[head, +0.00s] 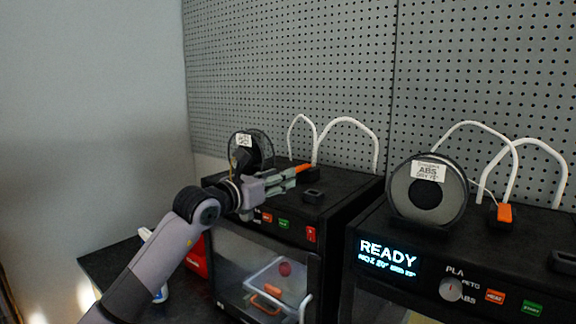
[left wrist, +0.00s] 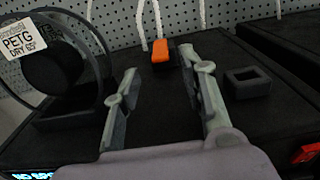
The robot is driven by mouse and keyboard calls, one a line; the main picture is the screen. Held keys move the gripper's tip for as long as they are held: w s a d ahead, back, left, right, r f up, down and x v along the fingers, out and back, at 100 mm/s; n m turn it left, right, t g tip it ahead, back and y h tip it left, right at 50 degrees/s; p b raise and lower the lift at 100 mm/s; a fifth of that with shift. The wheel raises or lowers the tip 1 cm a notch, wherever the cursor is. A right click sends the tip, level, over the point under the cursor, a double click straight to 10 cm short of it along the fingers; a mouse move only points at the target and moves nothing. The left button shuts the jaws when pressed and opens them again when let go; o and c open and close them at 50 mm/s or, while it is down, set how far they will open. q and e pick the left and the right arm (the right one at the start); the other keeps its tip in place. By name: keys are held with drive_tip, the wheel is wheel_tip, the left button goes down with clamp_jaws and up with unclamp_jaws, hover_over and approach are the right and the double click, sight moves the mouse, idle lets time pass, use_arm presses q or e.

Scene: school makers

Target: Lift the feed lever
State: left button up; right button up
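An orange feed lever (head: 303,167) sits on a small black block on top of the left printer (head: 262,233), partly hidden by my left gripper (head: 284,181). In the left wrist view the orange lever (left wrist: 161,52) shows past the gap between the two fingers (left wrist: 157,72), close to the right fingertip. The fingers are apart with nothing between them. I cannot tell whether a fingertip touches the lever. A second orange lever (head: 504,213) is on the right printer (head: 495,255). My right gripper is not in view.
A PETG spool (left wrist: 55,62) stands left of the gripper. A black square socket (left wrist: 247,82) is to the right of the fingers. An ABS spool (head: 428,192) stands on the right printer. White tubes (head: 348,121) arch behind, before a pegboard (head: 290,70).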

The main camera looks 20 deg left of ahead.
sight(300, 168)
use_arm(q)
drive_tip(key=shift+p+x, duration=0.5)
drive_tip(key=shift+x, duration=1.65)
clamp_jaws()
